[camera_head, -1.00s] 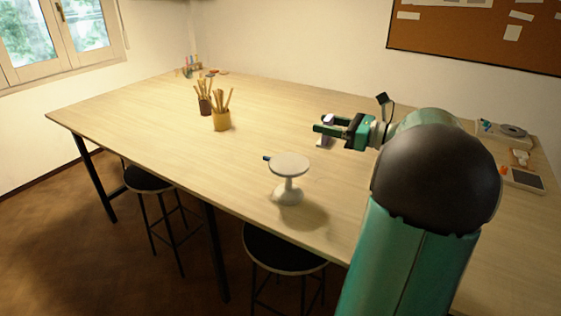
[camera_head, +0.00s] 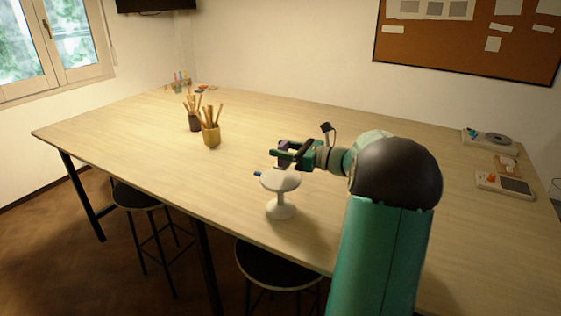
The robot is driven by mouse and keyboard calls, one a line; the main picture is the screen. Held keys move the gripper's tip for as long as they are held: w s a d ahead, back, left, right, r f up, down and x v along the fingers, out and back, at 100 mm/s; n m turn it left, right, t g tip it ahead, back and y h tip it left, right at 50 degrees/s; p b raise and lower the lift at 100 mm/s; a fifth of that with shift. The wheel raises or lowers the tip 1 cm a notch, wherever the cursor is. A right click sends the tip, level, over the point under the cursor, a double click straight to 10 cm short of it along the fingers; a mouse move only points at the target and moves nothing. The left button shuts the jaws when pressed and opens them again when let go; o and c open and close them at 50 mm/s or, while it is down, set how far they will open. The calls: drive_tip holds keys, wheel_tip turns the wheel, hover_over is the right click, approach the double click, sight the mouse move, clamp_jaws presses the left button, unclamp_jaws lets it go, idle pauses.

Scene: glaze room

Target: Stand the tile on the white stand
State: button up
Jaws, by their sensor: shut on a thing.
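The white stand (camera_head: 281,182) has a round flat top on a stem with a round foot. My gripper (camera_head: 284,153) is in green jaws just above and behind the stand's top in the picture. It is shut on a small dark purplish piece (camera_head: 283,147), which looks like the tile. The fingers hide much of the tile, so its tilt is hard to tell. I cannot tell whether it touches the stand.
Devices (camera_head: 505,185) lie at the right. Stools (camera_head: 277,267) are below the front edge.

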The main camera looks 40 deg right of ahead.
sight(286, 162)
drive_tip(key=shift+w+f, duration=0.25)
drive_tip(key=shift+w, duration=0.1)
drive_tip(key=shift+w+a+f, duration=0.1)
drive_tip(key=shift+w+f, duration=0.05)
drive_tip(key=shift+f, duration=0.8)
drive_tip(key=shift+w+f, duration=0.1)
drive_tip(key=shift+f, duration=0.8)
drive_tip(key=shift+f, duration=0.2)
drive_tip(key=o, duration=1)
drive_tip(key=shift+o, duration=0.2)
drive_tip(key=shift+r, duration=0.1)
